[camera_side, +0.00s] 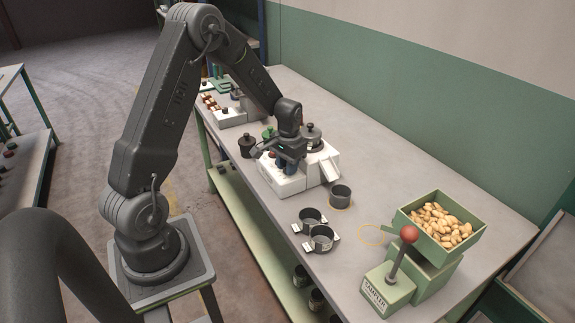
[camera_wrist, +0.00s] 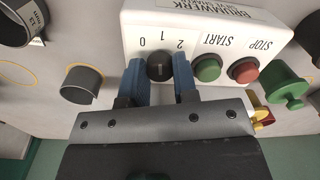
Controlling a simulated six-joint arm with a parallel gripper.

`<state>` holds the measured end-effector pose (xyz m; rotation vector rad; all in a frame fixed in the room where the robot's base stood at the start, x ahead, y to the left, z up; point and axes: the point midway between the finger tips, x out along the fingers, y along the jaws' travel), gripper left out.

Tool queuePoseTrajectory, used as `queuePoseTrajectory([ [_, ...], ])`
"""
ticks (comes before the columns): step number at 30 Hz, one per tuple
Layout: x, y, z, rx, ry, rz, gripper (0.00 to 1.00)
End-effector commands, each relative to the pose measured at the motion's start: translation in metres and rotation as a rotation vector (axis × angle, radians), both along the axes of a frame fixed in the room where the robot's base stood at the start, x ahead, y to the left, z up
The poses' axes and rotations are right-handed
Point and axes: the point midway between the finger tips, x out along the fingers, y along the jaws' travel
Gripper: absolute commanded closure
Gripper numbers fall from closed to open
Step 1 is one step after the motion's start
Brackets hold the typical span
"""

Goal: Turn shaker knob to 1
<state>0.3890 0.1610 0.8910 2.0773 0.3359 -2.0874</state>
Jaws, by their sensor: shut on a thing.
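The black shaker knob (camera_wrist: 159,66) sits on the white control box (camera_wrist: 212,22), by the marks 0, 1 and 2. My gripper (camera_wrist: 159,78) is shut on the knob, with one blue finger on either side of it. In the wrist view the panel print is upside down and the 1 stands just beyond the knob's middle. I cannot clearly tell which mark the knob points to. In the side view my gripper (camera_side: 284,163) is down at the front of the white machine (camera_side: 318,170), and the knob is hidden there.
Green START (camera_wrist: 208,68) and red STOP (camera_wrist: 243,70) buttons sit beside the right finger. A grey cup (camera_side: 340,197) stands near the machine. A green sampler hopper (camera_side: 413,232) with nuts and a red-knobbed lever (camera_side: 408,235) stands at the front right.

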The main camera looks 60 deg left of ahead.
Motion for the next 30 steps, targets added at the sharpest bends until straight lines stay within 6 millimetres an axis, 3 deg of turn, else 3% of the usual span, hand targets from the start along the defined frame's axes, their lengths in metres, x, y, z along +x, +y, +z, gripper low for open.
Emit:
queuePoseTrajectory([
  [10, -0.0002, 0.0002, 0.0007, 0.001, 0.000, -0.119, 0.97],
  [23, -0.0001, 0.0001, 0.0007, 0.001, 0.000, -0.129, 0.97],
  [24, -0.0001, 0.0001, 0.0007, 0.001, 0.000, -0.129, 0.71],
  [30, 0.0000, 0.0001, 0.0005, 0.000, -0.001, -0.129, 0.52],
])
